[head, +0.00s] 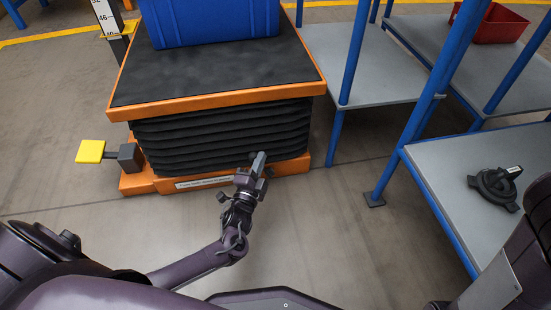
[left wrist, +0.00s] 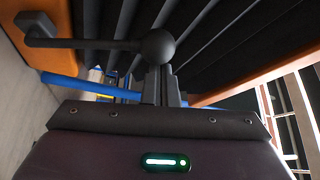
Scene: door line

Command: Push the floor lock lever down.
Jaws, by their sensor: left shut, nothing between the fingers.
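In the left wrist view a dark lever (left wrist: 90,43) with a round ball knob (left wrist: 156,47) runs across in front of the black bellows, beside the orange base of the lift table. My left gripper (head: 258,162) is shut and empty at the front of that base. In the left wrist view its fingers (left wrist: 160,86) show just below the knob and overlap its lower edge; I cannot tell whether they touch. In the head view the gripper largely hides the lever. My right gripper is out of view.
The lift table (head: 222,97) carries a blue crate (head: 205,20). A yellow pedal (head: 90,151) sticks out at its left. Blue-framed shelves (head: 372,65) stand to the right, one with a black device (head: 495,187), another with a red bin (head: 490,22). Floor in front is clear.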

